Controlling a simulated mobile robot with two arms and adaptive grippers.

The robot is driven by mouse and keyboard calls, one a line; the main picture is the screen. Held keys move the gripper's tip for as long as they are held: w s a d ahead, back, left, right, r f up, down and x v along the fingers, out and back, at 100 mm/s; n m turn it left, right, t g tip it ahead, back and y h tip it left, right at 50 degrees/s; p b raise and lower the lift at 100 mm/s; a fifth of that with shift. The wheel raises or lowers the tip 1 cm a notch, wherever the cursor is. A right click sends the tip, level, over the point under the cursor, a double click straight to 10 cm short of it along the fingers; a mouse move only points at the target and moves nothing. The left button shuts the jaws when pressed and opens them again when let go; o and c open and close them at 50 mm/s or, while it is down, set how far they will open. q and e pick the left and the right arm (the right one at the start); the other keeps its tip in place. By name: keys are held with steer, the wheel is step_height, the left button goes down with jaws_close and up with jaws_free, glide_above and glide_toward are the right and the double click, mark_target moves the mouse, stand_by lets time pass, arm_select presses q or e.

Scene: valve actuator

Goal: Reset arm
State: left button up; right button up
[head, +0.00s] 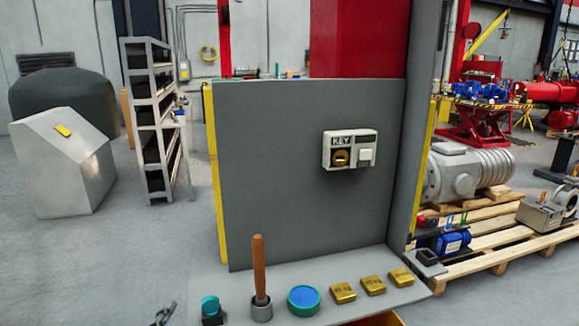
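The tip of what looks like my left gripper (165,314) just shows at the bottom edge, left of the grey shelf (385,308). It is dark and cut off by the frame, so I cannot tell whether it is open or shut. It appears apart from the shelf items. My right gripper is not in view.
The shelf holds a teal-topped item (210,308), a wooden-handled tool upright in a holder (260,280), a blue-green round button (303,299) and three brass blocks (373,286). A pallet (480,250) with machine parts stands right; a rack (155,120) stands left.

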arm_select(q)
steer(key=s+f+n+g, duration=1)
steer(key=s+f+g, duration=0.3)
steer(key=s+f, duration=0.95)
step_height(320, 180, down, 25)
steer(key=s+g, duration=0.1)
steer(key=s, duration=0.1)
steer(key=s+a+f, duration=0.1)
steer(key=s+f, duration=0.7)
steer(key=s+a+f+g, duration=0.1)
steer(key=s+a+f, duration=0.1)
steer(key=s+f, duration=0.6)
steer(key=shift+s+a+f+m+g+h, duration=0.25)
steer(key=shift+s+m+g+h, duration=0.05)
steer(key=shift+s, duration=0.05)
